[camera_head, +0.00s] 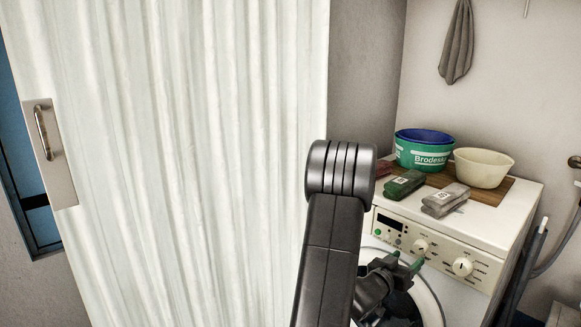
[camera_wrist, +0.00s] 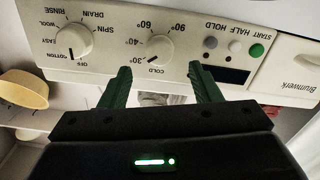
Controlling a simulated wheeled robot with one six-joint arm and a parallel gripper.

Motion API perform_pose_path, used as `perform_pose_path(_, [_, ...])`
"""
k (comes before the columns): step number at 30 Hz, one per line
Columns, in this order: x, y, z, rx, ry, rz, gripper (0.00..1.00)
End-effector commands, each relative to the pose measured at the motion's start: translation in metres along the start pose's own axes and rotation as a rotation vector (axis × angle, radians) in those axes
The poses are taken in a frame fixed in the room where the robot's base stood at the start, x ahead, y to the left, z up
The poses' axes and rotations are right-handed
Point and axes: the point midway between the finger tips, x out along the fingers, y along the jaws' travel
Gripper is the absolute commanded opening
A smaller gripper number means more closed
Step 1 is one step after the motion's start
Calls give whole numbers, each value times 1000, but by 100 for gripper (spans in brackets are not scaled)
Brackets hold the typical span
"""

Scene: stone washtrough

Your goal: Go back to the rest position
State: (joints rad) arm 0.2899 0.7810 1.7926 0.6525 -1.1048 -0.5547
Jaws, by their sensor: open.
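My gripper (camera_head: 406,262) is in front of the white washing machine (camera_head: 510,218), by its control panel and above the round door. In the wrist view my gripper (camera_wrist: 160,72) has its two green fingers spread apart with nothing between them. The panel, upside down there, lies beyond the fingertips; I cannot tell whether they touch it. The temperature knob (camera_wrist: 159,48) is just beyond the gap between the fingers, and the programme knob (camera_wrist: 77,45) is to its left. My dark arm covers part of the machine's left side in the head view.
A white curtain-like panel (camera_head: 180,160) fills the left. A grey cloth (camera_head: 457,45) hangs on the wall. Hoses (camera_head: 560,250) run at the right.

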Motion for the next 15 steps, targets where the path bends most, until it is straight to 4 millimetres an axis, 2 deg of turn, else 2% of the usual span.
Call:
perform_pose_path(1, [-11,-1,0,-1,-1,-3,57])
perform_pose_path(6, [-39,-1,0,0,0,-3,57])
perform_pose_path(10, [-54,0,0,2,0,-1,57])
perform_pose_path(15, [-62,0,0,1,0,0,57])
